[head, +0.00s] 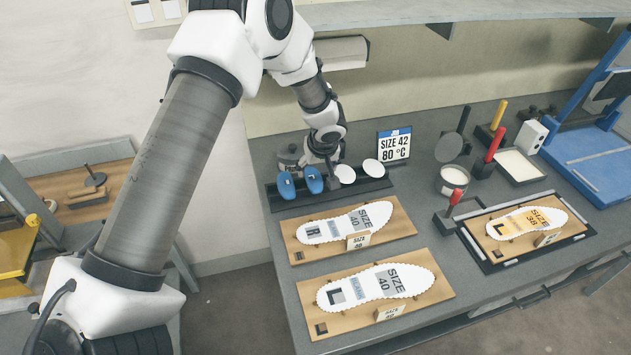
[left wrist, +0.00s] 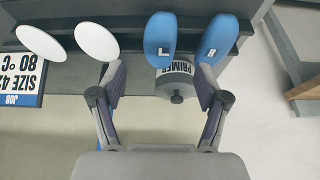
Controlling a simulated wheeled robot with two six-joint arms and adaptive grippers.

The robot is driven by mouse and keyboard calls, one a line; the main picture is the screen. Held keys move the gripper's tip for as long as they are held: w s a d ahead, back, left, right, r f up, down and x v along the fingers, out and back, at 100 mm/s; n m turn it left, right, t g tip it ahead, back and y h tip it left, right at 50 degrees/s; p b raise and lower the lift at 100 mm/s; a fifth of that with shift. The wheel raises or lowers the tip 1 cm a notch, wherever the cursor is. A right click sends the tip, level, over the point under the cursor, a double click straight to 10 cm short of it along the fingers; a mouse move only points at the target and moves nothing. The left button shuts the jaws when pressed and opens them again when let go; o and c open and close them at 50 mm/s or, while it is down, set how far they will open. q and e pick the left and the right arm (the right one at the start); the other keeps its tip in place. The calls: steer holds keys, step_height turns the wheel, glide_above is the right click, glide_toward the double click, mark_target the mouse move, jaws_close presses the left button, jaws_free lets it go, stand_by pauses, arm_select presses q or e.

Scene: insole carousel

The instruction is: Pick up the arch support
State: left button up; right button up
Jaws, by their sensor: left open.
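Two blue oval arch supports stand in a dark rack at the back left of the bench. The one marked L (head: 314,181) is nearer the white ovals; the one marked R (head: 286,186) is at the left end. In the left wrist view, L (left wrist: 163,40) lies ahead between the fingertips, and R (left wrist: 220,35) is partly covered by the right-hand finger. My left gripper (left wrist: 162,75) is open and empty; in the head view it hangs just behind the rack (head: 380,186). Contact with the supports cannot be told. My right gripper is not in view.
Two white ovals (head: 373,167) stand in the same rack. A primer container (left wrist: 175,80) shows between the fingers. A "SIZE 42 80 °C" sign (head: 394,147) stands beside the rack. Insoles on wooden boards (head: 418,231) lie in front. Red-handled tools and a blue press stand right.

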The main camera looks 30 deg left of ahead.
mark_target(314, 178)
arm_select(q)
steer(key=p+x, duration=0.2)
steer(key=x, duration=0.1)
steer(key=p+x, duration=0.1)
steer(key=x, duration=0.1)
steer(key=shift+w+a, duration=0.2)
steer(key=shift+a, duration=0.1)
steer(key=shift+a+f, duration=0.1)
steer(key=shift+f, duration=0.2)
steer(key=shift+w+f, duration=0.15)
steer(key=c, duration=0.9)
steer(key=shift+c, duration=0.2)
